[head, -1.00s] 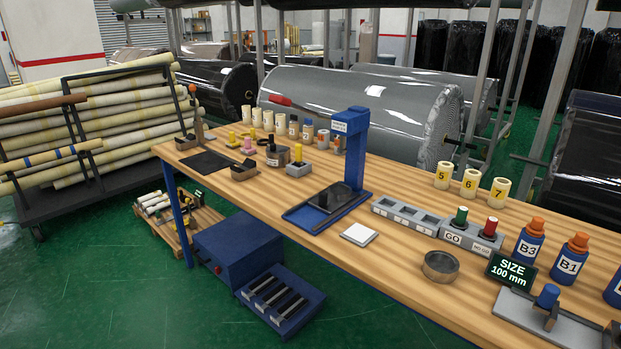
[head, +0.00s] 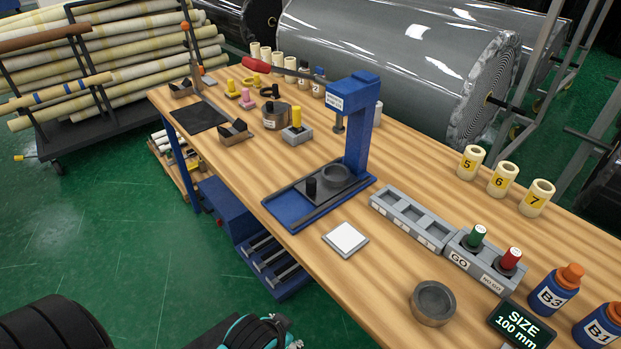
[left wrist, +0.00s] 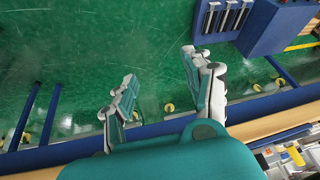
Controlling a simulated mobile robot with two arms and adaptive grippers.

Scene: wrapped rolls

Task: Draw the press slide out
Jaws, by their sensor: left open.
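The blue press (head: 352,135) stands upright on the wooden bench in the head view. Its dark slide (head: 334,183) lies on the blue base (head: 290,212), with a round ring-shaped seat on top and a black knob (head: 311,188) at its near-left end. My left gripper (left wrist: 158,65) is open and empty in the left wrist view, over the green floor beside the bench edge. A teal and black part of my arm shows at the bottom of the head view, apart from the press and below the bench edge. My right gripper is not in view.
Near the press are a white pad (head: 346,238), a grey slotted tray (head: 410,218) and a round metal cup (head: 433,303). A yellow-topped block (head: 297,132) stands left of it. A blue cabinet (left wrist: 270,25) is under the bench. Bench space just left of the press is clear.

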